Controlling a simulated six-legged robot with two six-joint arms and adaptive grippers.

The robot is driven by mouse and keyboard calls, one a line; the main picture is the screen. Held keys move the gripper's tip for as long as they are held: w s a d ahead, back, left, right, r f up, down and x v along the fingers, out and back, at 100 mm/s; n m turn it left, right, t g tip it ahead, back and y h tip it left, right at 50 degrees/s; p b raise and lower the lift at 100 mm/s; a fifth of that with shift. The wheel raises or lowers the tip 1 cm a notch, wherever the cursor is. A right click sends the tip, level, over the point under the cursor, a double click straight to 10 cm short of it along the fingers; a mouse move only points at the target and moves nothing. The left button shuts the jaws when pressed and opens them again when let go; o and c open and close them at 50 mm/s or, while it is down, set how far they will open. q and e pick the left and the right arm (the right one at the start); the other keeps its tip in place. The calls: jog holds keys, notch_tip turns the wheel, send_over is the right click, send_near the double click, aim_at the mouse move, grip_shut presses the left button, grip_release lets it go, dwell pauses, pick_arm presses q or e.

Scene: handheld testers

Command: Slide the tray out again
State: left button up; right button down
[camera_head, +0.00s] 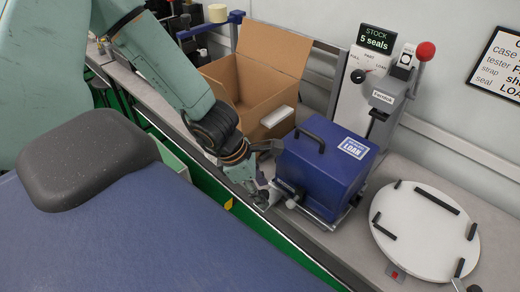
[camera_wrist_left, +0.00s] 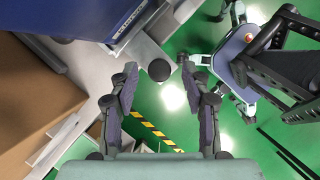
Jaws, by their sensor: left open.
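The blue tester box (camera_head: 322,170), labelled LOAN and with a black top handle, stands on the bench. It also shows in the left wrist view (camera_wrist_left: 80,18). A thin metallic edge (camera_head: 322,222), which looks like the tray, shows under its front. My left gripper (camera_head: 266,175) is at the box's left front side. In the left wrist view its two fingers (camera_wrist_left: 165,90) are spread apart. A dark round knob (camera_wrist_left: 159,70) lies in line with the gap between the fingertips, and nothing appears gripped. Contact with the knob cannot be told.
An open cardboard box (camera_head: 250,75) stands behind the gripper, with a small white block (camera_head: 278,122) at it. A red-knobbed lever press (camera_head: 385,95) stands behind the tester. A white round plate (camera_head: 425,232) with black strips lies right. Green floor (camera_wrist_left: 175,95) is open below.

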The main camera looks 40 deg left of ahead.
pick_arm(q)
jog(key=shift+d+r, duration=0.15)
jog(key=shift+r, duration=0.85)
notch_tip(320, 180, up, 7)
jog(key=shift+s, duration=0.1)
jog(key=s+a+f+m+g+y+b, duration=0.1)
jog(key=s+a+f+m+y, duration=0.2)
jog(key=f+m, duration=0.35)
jog(key=s+a+f+m+g+y+b, duration=0.1)
jog(key=s+a+f+m+y, duration=0.15)
jog(key=f+m, duration=0.4)
jog(key=s+d+f+m+g+h+b, duration=0.1)
jog(key=s+d+f+m+h+b, duration=0.1)
jog(key=s+d+f+m, duration=0.8)
jog(key=s+m, duration=0.2)
jog(key=s, duration=0.1)
jog(key=shift+s+d+f+m, duration=0.2)
jog(key=shift+d+f+m, duration=0.05)
jog(key=shift+f+m, duration=0.15)
